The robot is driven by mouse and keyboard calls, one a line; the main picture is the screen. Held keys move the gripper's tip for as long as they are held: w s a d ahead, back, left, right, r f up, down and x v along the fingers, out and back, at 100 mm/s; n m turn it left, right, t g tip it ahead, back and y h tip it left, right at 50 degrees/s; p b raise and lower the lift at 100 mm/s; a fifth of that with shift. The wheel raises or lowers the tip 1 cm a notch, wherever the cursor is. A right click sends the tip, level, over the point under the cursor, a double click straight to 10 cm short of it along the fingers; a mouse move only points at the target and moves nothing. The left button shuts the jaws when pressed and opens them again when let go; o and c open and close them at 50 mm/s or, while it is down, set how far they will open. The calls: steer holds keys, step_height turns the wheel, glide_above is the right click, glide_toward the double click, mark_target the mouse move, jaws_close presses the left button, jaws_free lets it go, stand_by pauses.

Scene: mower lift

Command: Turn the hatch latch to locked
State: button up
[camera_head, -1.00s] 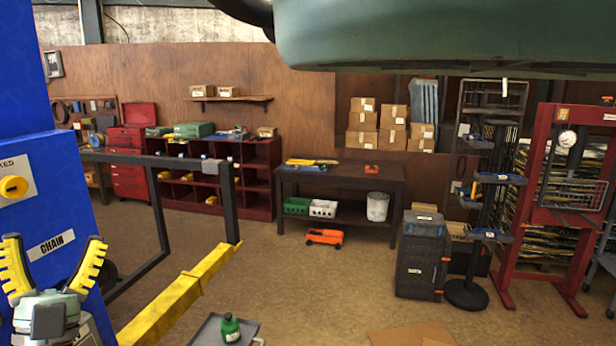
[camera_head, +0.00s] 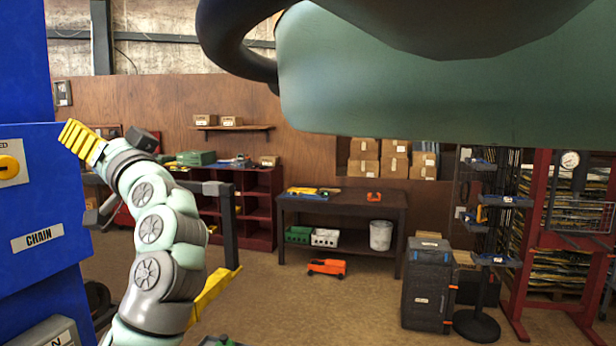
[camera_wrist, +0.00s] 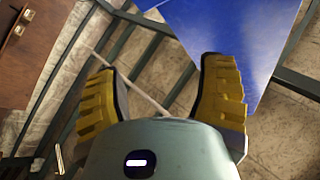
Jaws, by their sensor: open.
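The latch is a yellow knob (camera_head: 9,168) on a pale plate, at the left edge of the head view on a blue housing (camera_head: 45,205) marked CHAIN. Its plate is cut off by the frame, so I cannot read its setting. My gripper (camera_head: 80,138) is raised to the right of the knob, apart from it, its yellow fingers pointing up and left. In the wrist view my gripper (camera_wrist: 158,85) has its two yellow fingers spread with nothing between them. A blue surface (camera_wrist: 235,40) lies beyond the fingers there; the knob is not seen in that view.
A large green mower body (camera_head: 400,90) with a black tyre (camera_head: 225,50) hangs overhead. A yellow lift rail (camera_head: 213,293) runs behind my arm. A workbench (camera_head: 340,200) and red shelving (camera_head: 258,205) stand further back. The floor in the middle is open.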

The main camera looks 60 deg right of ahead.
mark_target(7, 166)
steer(key=s+a+f+n+g+y+b, duration=0.25)
steer(key=s+a+n+g+y, duration=0.3)
steer(key=n, duration=0.35)
steer(key=p+x, duration=0.8)
steer(key=x, duration=0.1)
steer(key=a+p+x, duration=0.1)
steer(key=p+x, duration=0.2)
steer(key=x, duration=0.1)
steer(key=shift+w+a+f+p, duration=0.15)
steer(key=shift+a+p, duration=0.1)
steer(key=shift+p, duration=0.15)
steer(key=shift+w+a+f+p, duration=0.1)
steer(key=shift+w+p, duration=0.15)
steer(key=shift+w, duration=0.15)
steer(key=shift+w+a+f+p, duration=0.1)
steer(key=shift+w+f+p, duration=0.1)
steer(key=shift+w, duration=0.2)
steer(key=c, duration=1.2)
